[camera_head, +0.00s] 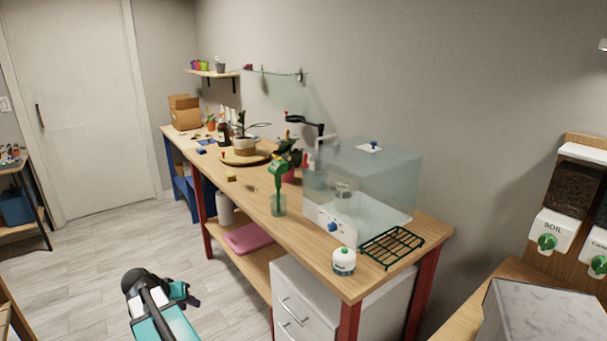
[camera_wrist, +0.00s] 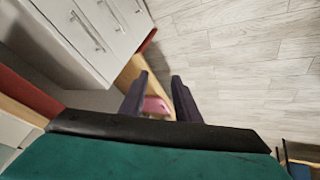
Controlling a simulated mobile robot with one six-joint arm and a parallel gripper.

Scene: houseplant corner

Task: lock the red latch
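I cannot clearly make out a red latch in either view. Small red parts show in the head view: a red piece (camera_head: 247,67) at the left end of a wall rail, and a red tip (camera_head: 286,113) on a black arm-like fitting behind the bench. My gripper (camera_head: 190,294) is low at the front left of the workbench (camera_head: 256,206), over the floor and away from these parts. In the wrist view, its two dark fingers (camera_wrist: 159,88) are apart with nothing between them; the floor and a pink item show beyond.
A clear box (camera_head: 362,180) with a blue knob, a green rack (camera_head: 392,247) and a small canister (camera_head: 344,261) stand at the bench's near end. White drawers (camera_head: 298,305) and a pink folded item (camera_head: 248,239) are below. The floor (camera_head: 90,265) at left is clear.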

